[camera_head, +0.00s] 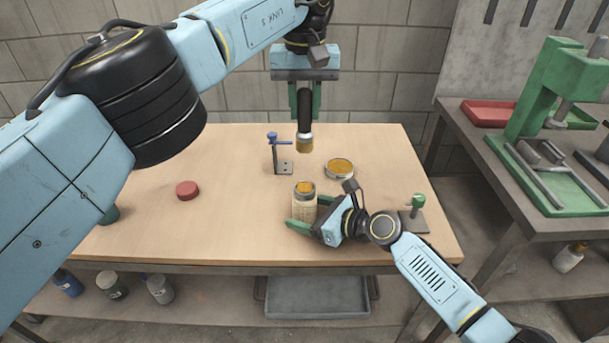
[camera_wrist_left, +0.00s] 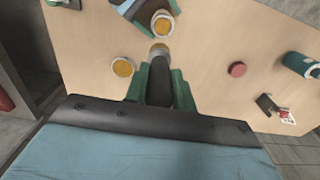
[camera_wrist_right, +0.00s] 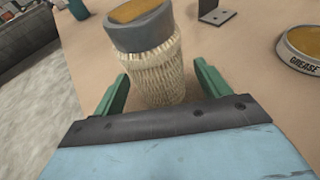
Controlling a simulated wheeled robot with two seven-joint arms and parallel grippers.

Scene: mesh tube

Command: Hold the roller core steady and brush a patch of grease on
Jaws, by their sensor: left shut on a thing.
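My left gripper (camera_head: 304,100) is shut on the black handle of a brush (camera_head: 304,115), which hangs upright, its amber tip down, above the table. The brush also shows in the left wrist view (camera_wrist_left: 160,88). A grease tin (camera_head: 339,168) stands to the right of and below the tip. The roller core (camera_head: 304,206), wrapped in pale mesh with a grey collar and amber top, stands upright nearer the front. My right gripper (camera_head: 311,214) is low beside it. In the right wrist view its open fingers are either side of the core (camera_wrist_right: 155,75), with a gap at the right finger.
A blue-topped stand (camera_head: 283,160) is behind the core. A red puck (camera_head: 187,190) lies left. A green clamp on a dark base (camera_head: 413,215) is at the right. A green press (camera_head: 545,110) is on the side bench. The table's left middle is mostly clear.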

